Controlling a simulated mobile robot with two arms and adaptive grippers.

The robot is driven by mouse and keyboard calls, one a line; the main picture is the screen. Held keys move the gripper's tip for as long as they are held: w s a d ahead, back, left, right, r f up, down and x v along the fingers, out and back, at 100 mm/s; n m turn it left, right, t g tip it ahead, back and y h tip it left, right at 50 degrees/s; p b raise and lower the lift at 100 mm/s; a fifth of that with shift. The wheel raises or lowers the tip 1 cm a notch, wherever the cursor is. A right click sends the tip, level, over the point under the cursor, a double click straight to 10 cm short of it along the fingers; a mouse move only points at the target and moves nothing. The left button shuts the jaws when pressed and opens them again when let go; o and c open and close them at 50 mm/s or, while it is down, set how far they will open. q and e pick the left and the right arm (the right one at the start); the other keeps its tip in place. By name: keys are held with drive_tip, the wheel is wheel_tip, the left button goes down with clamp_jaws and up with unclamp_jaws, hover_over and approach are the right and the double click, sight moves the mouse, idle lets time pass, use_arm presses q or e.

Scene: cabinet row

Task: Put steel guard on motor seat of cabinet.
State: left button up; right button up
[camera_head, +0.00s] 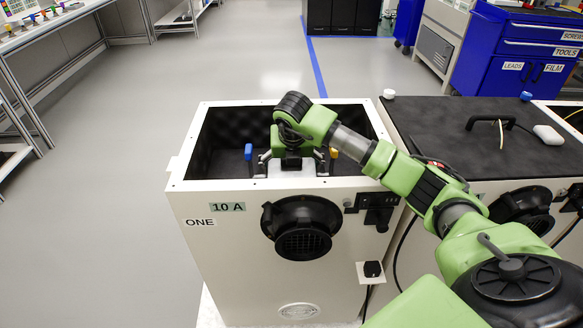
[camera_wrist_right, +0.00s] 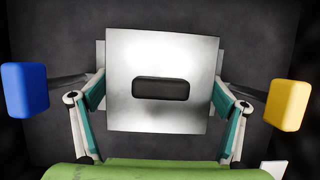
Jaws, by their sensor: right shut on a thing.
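The cabinet (camera_head: 250,260) labelled ONE and 10 A stands open at the top, with a dark, padded inside. My right gripper (camera_head: 291,160) is inside the opening, pointing down. In the right wrist view, my right gripper (camera_wrist_right: 158,95) is shut on the steel guard (camera_wrist_right: 160,55), a bright square metal plate with a black handle (camera_wrist_right: 160,89) in its middle. The fingers lie at the guard's left and right sides. The guard covers what is under it, so the motor seat cannot be made out. My left gripper is not in view.
A blue knob (camera_wrist_right: 25,90) and a yellow knob (camera_wrist_right: 288,105) flank the guard inside the cabinet. A black lid (camera_head: 470,140) with a handle covers the neighbouring cabinet at right. A blue tool cabinet (camera_head: 520,50) stands at the back right. The floor at left is clear.

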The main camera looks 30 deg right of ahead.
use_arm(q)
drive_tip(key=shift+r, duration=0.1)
use_arm(e)
drive_tip(key=shift+f, duration=0.1)
drive_tip(key=o, duration=1)
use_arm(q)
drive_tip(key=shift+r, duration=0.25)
use_arm(e)
drive_tip(key=shift+r, duration=0.4)
use_arm(q)
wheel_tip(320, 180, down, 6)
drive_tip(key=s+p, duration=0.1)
drive_tip(key=shift+p, duration=0.3)
use_arm(e)
drive_tip(key=v, duration=1.1)
drive_tip(key=shift+s+r, duration=0.2)
drive_tip(key=shift+a, duration=0.15)
